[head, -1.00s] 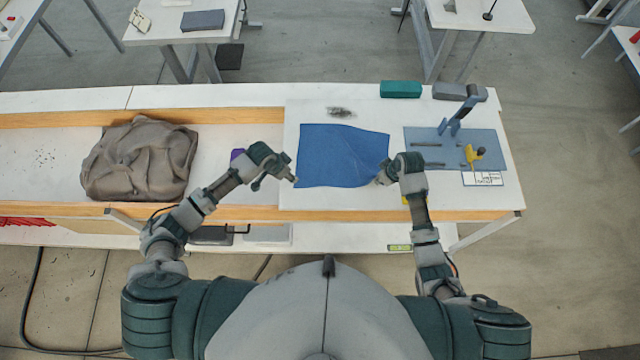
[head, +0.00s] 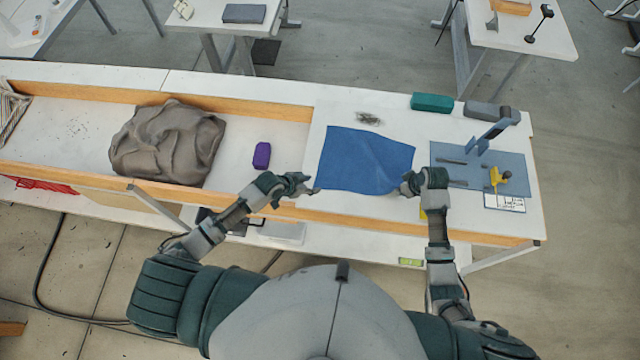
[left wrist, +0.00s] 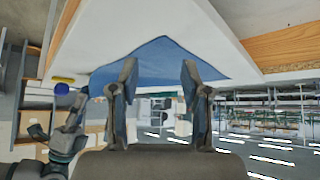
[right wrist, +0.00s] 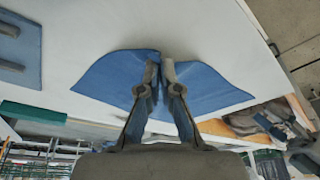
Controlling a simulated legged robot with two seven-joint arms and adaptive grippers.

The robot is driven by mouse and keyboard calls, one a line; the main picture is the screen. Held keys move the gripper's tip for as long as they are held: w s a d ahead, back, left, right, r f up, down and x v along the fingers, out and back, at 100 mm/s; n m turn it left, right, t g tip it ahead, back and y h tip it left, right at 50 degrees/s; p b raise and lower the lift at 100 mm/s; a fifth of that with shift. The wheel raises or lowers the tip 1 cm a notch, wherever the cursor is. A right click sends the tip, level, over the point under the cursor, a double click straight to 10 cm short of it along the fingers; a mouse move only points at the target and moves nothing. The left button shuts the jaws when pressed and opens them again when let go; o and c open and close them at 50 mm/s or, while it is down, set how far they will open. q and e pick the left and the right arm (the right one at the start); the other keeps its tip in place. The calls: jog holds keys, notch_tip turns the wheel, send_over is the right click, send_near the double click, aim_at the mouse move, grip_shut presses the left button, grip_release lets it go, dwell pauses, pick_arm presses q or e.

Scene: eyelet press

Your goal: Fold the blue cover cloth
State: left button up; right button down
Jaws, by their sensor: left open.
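The blue cover cloth (head: 366,160) lies spread out on the white board in the head view, with faint creases running toward its lower right corner. My left gripper (head: 314,190) is open beside the cloth's lower left corner. In the left wrist view the cloth (left wrist: 160,62) shows as a corner beyond the parted fingers (left wrist: 159,75). My right gripper (head: 406,189) is at the lower right corner. In the right wrist view its fingertips (right wrist: 158,68) are close together with the cloth (right wrist: 205,88) bunched up between them. The pinched edge itself is partly hidden by the fingers.
A blue-grey mat (head: 475,180) with a press and a yellow-handled tool (head: 497,177) lies right of the cloth. A green box (head: 432,102) stands behind. A purple block (head: 262,155) and a crumpled brown cloth bundle (head: 168,143) lie to the left.

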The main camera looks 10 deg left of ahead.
aim_at(320, 186)
pick_arm(q)
jog(key=shift+d+x, duration=0.25)
jog(key=shift+x, duration=1.85)
jog(key=shift+s+r, duration=0.1)
jog(key=shift+a, duration=0.2)
jog(key=shift+c, duration=0.2)
jog(key=shift+s+d, duration=0.1)
grip_shut()
jog(key=shift+s+f, duration=0.1)
jog(key=shift+f, duration=0.25)
jog(key=shift+r, duration=2.8)
jog(key=shift+w, duration=0.25)
